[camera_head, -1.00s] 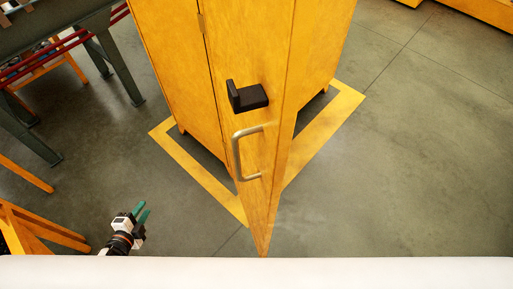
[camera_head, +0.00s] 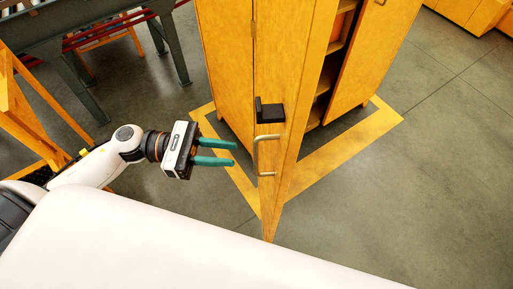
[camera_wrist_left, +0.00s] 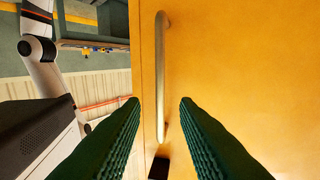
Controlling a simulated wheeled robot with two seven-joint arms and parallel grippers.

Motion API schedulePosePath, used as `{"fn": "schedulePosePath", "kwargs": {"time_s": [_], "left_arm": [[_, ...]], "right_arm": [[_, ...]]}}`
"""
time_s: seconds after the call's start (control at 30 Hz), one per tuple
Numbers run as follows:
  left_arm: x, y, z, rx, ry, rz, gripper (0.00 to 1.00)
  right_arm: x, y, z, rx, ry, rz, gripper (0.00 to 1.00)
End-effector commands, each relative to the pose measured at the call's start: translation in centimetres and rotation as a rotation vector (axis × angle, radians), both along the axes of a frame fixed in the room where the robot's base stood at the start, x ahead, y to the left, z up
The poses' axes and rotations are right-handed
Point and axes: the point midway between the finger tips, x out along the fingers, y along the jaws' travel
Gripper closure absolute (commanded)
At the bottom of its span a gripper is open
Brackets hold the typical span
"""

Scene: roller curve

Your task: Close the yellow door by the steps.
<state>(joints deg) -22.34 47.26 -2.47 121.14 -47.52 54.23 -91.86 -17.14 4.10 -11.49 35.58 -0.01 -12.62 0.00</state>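The yellow door (camera_head: 275,90) of a yellow cabinet stands swung open toward me, seen nearly edge-on in the head view. It carries a black block-shaped latch (camera_head: 269,112) and, below it, a metal bar handle (camera_head: 258,157). My left gripper (camera_head: 235,153) is open and empty, its green fingers pointing at the door just left of the handle. In the left wrist view the handle (camera_wrist_left: 161,75) runs lengthwise in front of the gap between the fingers (camera_wrist_left: 160,110), against the yellow door face (camera_wrist_left: 240,60). My right gripper is not in view.
The cabinet's second door (camera_head: 375,50) also stands open, with shelves (camera_head: 325,75) showing beside it. Yellow floor marking (camera_head: 345,150) surrounds the cabinet. A dark green conveyor frame (camera_head: 75,50) and an orange wooden stand (camera_head: 30,110) are at the left.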

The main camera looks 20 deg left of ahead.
Motion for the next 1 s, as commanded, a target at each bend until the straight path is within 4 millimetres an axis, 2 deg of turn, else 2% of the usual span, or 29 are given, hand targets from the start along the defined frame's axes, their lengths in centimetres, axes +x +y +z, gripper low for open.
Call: {"fn": "schedulePosePath", "kwargs": {"time_s": [0.03, 0.2, 0.33, 0.5, 0.77, 0.93, 1.0], "left_arm": [[0.3, -1.1, 0.7, -0.004, -0.002, 0.001, 0.72], [1.0, -4.2, 0.6, -0.004, 0.001, 0.002, 0.72], [1.3, -5.8, 0.4, -0.003, 0.001, 0.003, 0.72], [1.5, -6.7, 0.1, -0.002, 0.003, 0.003, 0.72], [1.5, -6.8, 0.0, -0.001, 0.003, 0.003, 0.72], [1.5, -6.8, 0.0, -0.002, 0.003, 0.003, 0.98], [1.5, -6.8, 0.0, -0.002, 0.003, 0.003, 1.00]], "right_arm": [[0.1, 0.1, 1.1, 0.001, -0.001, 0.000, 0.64], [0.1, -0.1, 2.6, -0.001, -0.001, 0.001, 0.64], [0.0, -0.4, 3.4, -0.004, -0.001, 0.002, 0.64], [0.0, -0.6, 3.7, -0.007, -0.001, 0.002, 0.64], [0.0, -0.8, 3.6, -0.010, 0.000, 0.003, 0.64], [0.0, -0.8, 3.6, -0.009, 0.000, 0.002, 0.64], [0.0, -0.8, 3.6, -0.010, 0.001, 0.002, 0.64]]}}
